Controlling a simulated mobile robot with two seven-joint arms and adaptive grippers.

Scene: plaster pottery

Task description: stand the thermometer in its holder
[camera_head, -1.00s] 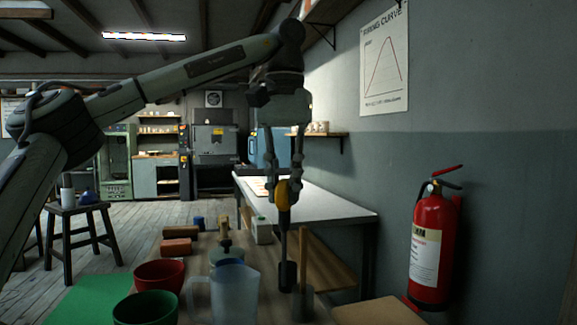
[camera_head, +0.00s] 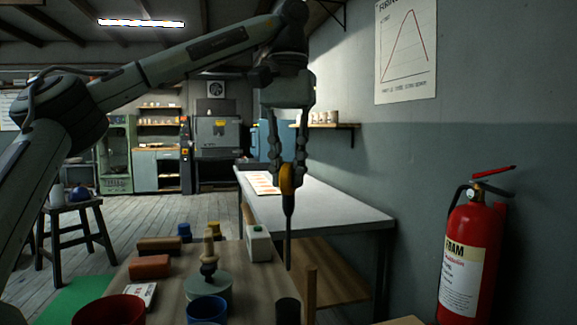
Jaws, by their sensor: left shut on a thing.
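My left gripper (camera_head: 287,172) is shut on the thermometer, which has a yellow-orange head (camera_head: 287,181) and a thin dark stem pointing straight down. The stem hangs upright, and its lower end shows above a dark upright cylinder (camera_head: 288,312) at the bottom edge of the view. This cylinder may be the holder; its lower part is cut off by the frame. The stem tip and the cylinder's rim look apart, but the depth between them is hard to tell. My right gripper is not in view.
A wooden post (camera_head: 311,289) stands just right of the cylinder. A blue cup (camera_head: 207,311), a red bowl (camera_head: 110,311), a wooden-handled tool (camera_head: 208,262) and a white box (camera_head: 258,244) stand to the left. A fire extinguisher (camera_head: 470,255) is at the right wall.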

